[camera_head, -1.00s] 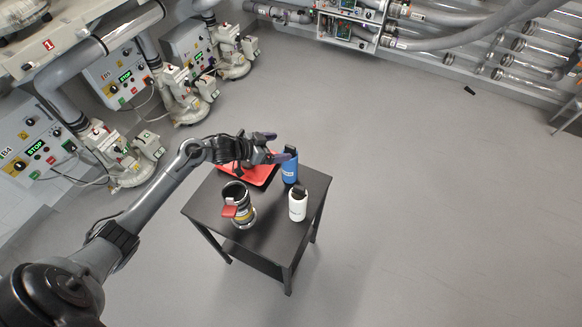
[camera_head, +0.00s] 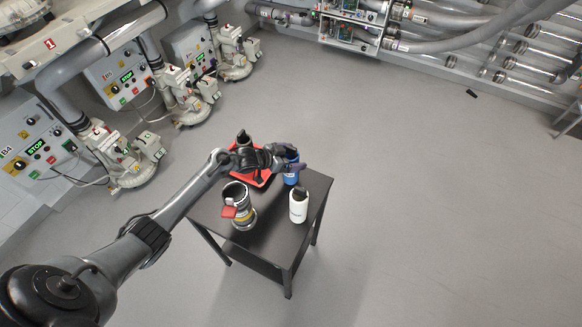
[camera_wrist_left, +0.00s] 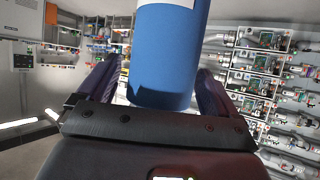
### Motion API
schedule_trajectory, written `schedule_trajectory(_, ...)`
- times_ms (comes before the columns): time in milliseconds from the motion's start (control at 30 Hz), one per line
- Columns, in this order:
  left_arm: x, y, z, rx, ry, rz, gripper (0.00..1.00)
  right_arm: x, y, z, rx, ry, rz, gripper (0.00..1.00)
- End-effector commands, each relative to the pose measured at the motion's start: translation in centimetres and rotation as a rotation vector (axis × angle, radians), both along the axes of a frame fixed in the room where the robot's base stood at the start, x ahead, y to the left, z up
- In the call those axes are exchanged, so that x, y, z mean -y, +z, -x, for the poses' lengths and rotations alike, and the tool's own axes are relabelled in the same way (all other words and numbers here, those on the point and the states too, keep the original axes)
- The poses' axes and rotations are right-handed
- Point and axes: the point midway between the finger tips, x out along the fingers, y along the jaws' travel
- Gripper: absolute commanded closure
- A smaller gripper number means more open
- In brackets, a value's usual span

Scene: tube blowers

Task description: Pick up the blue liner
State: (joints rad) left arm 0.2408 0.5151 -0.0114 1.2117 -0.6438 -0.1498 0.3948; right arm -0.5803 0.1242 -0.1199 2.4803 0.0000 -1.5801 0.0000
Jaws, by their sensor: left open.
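The blue liner (camera_head: 291,179), a blue cylinder with a pale marking and a dark top, stands upright at the back right of the small black table (camera_head: 270,238). My left gripper (camera_head: 293,163) is at its upper part and hides some of it. In the left wrist view, the blue liner (camera_wrist_left: 160,62) stands between the two open fingers, with a gap visible on the right side. I cannot tell whether the left finger touches it. My right gripper is in no view.
A white bottle-like container (camera_head: 298,206) with a black top stands in front of the blue liner. A red tray (camera_head: 262,180) lies behind, partly under my arm.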

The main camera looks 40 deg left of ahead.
Motion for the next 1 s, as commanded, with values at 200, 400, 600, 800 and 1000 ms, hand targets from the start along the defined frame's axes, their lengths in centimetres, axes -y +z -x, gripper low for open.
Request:
schedule_trajectory(200,0.39,-0.62,-1.01,-0.001,0.0,-0.001,0.07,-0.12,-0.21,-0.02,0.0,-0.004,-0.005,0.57)
schedule_trajectory(400,0.4,-0.61,-1.01,-0.001,0.0,-0.001,0.07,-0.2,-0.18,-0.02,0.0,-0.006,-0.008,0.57)
schedule_trajectory(600,0.39,-0.61,-0.99,-0.001,0.0,-0.001,0.38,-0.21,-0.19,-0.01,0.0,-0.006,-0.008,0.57)
schedule_trajectory(800,0.39,-0.61,-0.99,-0.001,0.0,-0.001,0.68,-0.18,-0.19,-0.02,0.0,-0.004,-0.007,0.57)
schedule_trajectory(1000,0.38,-0.57,-1.01,-0.001,0.0,-0.001,0.82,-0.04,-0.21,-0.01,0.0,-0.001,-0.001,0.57)
